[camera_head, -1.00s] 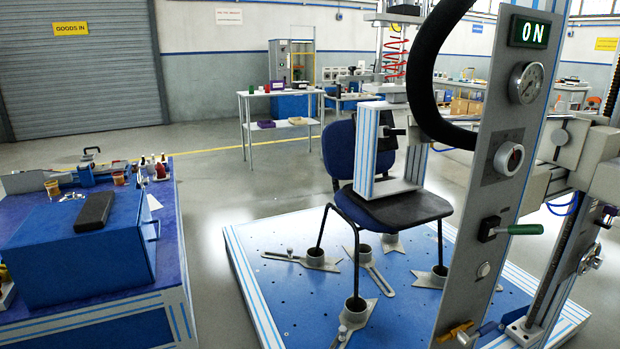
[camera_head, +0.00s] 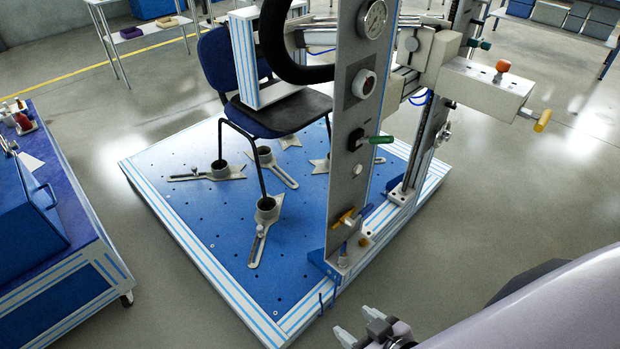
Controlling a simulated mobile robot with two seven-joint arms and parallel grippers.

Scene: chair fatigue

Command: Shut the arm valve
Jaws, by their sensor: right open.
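A tall grey control panel (camera_head: 350,180) stands at the front edge of the blue test platform. It carries a green-handled lever (camera_head: 380,139) pointing right and, near its foot, a yellow-handled valve (camera_head: 345,217). On the beige arm block (camera_head: 490,88) at the right are an orange-red knob (camera_head: 502,66) and a yellow handle (camera_head: 543,120). I cannot tell which of these is the arm valve. My right gripper (camera_head: 356,324) is open and empty at the bottom, nearer to me than the panel foot and apart from it. My left gripper is out of view.
A blue chair (camera_head: 226,62) stands on the blue platform (camera_head: 180,215), its feet in metal clamps. A black hose (camera_head: 272,40) loops left of the panel. A blue bench (camera_head: 50,285) is at the left. The floor right of the platform is clear.

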